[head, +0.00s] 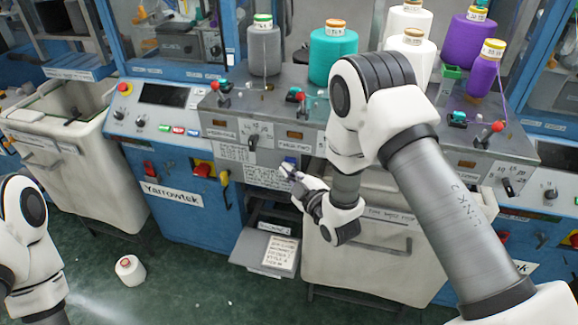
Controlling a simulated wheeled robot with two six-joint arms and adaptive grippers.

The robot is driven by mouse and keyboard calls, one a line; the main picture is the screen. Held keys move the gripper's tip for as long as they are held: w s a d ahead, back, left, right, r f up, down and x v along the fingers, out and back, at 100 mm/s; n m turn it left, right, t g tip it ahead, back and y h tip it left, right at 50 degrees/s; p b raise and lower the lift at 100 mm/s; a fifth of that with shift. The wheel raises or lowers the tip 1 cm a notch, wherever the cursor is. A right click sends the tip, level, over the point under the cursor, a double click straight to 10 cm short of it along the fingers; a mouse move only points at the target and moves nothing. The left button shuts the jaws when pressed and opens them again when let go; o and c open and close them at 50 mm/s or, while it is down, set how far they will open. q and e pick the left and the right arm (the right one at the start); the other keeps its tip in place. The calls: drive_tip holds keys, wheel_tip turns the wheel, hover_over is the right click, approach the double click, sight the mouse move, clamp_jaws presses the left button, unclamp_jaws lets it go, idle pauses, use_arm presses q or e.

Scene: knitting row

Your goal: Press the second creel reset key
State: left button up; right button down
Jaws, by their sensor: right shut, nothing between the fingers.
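The grey creel panel (375,118) carries several yarn cones on top. A small blue key (290,160) shows low on its front, just above my right gripper's tips. My right gripper (287,171) is shut and empty, its tips pointing up and left at the panel front. It is close to the blue key; I cannot tell whether they touch. My right arm hides part of the panel's middle, so other keys may be hidden there. Only links of my left arm show at the left edge; its gripper is out of view.
Teal (333,55) and grey (264,52) cones stand on the panel near small red-knobbed levers (215,86). A blue machine (180,165) with buttons is to the left. Below are a grey tray (262,255) and a white bin (345,270). A loose white cone (130,271) lies on the green floor.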

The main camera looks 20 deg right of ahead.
drive_tip(key=s+a, duration=0.3)
drive_tip(key=s, duration=0.2)
drive_tip(key=shift+a, duration=0.2)
idle(0.7)
